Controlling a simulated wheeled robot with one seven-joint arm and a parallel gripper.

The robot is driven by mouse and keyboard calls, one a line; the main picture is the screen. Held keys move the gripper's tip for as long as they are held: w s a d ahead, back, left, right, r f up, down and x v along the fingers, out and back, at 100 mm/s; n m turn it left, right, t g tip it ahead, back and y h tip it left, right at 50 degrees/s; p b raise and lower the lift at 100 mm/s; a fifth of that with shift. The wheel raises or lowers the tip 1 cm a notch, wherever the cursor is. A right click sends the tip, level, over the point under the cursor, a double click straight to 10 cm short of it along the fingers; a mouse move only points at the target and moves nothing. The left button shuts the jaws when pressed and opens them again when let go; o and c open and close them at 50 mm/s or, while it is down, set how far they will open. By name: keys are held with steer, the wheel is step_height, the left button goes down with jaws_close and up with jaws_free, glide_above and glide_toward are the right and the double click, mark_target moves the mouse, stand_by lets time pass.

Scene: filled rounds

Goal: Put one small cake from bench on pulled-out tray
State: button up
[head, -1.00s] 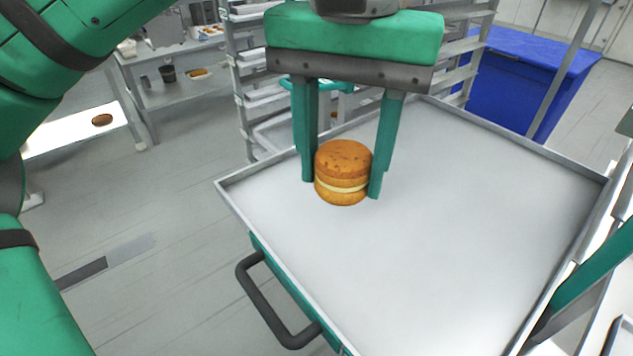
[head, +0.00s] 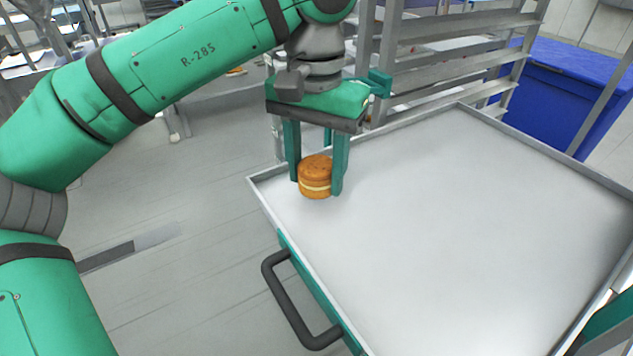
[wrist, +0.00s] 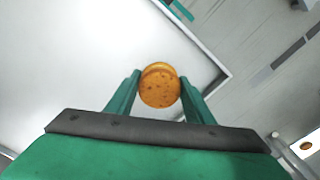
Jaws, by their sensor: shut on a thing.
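The small round cake (head: 316,178), golden brown with a pale cream layer, is between the fingers of my gripper (head: 317,180). My gripper is shut on it and points down. The pulled-out tray (head: 460,220) is wide, bare and light grey, with a raised rim. In the head view the cake shows over the tray's left corner area; I cannot tell whether its underside touches the tray. In the wrist view the cake (wrist: 160,86) sits between the two green fingertips, with the tray (wrist: 80,60) behind it near its rim.
A dark handle (head: 290,305) sticks out from the tray's front. A metal rack (head: 450,50) stands close behind the tray, and a blue bin (head: 570,90) is at the back right. Most of the tray is free. Another brown round item (wrist: 306,145) shows in the wrist view.

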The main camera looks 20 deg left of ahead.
mark_target(317, 186)
steer(key=shift+s+f, duration=0.1)
steer(key=shift+f, duration=1.2)
steer(key=shift+f, duration=0.15)
steer(key=o, duration=0.7)
step_height(317, 186, up, 12)
steer(key=shift+r, duration=0.15)
